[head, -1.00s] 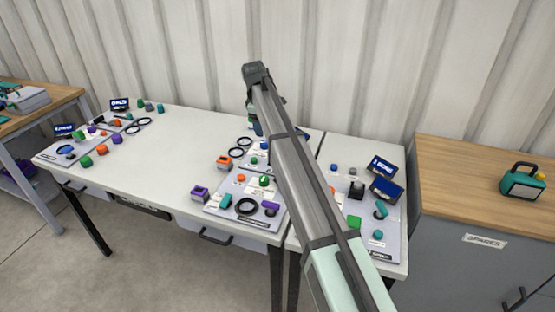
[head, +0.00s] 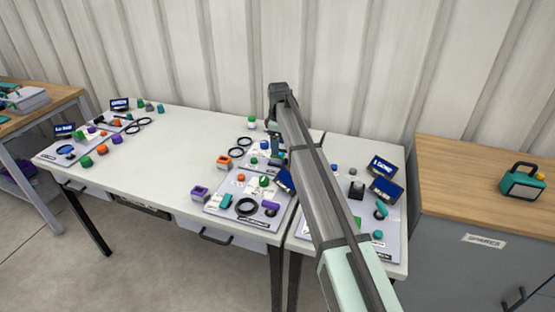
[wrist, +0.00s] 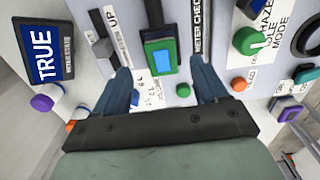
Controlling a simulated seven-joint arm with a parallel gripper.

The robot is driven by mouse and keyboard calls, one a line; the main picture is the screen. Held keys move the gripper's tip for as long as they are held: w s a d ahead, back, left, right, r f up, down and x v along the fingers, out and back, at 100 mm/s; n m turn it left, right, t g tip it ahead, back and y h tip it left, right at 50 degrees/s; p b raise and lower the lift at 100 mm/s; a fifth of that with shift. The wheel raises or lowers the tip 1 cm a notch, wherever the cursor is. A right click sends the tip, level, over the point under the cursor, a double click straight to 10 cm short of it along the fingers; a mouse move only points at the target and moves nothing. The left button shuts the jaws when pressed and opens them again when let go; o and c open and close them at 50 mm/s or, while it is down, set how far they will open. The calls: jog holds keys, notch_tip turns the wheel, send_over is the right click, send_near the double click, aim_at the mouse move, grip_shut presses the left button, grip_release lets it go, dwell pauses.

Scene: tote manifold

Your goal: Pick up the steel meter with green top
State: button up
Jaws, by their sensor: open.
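In the wrist view, a meter (wrist: 161,60) with a green top around a small blue screen and a dark grey body shows between the fingers. My gripper (wrist: 161,68) is open, with one dark blue finger on each side of the meter. Gaps show on both sides, and I see no contact. How far the fingertips are above it is hard to tell. A label reading "METER CHECK" (wrist: 198,28) is just right of it. In the head view my arm covers my gripper, and I cannot single out the meter there.
A screen reading "TRUE" (wrist: 42,47) and a green knob (wrist: 248,41) flank the meter. In the head view, several panels with knobs and rings crowd the table's right part. The white table's middle (head: 175,150) is clear. A wooden-topped cabinet (head: 470,170) stands right.

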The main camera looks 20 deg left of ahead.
aim_at(278, 158)
jog(key=shift+s+d+f, duration=0.1)
jog(key=shift+d+f, duration=0.05)
jog(key=shift+f, duration=2.75)
jog(key=c, duration=1.2)
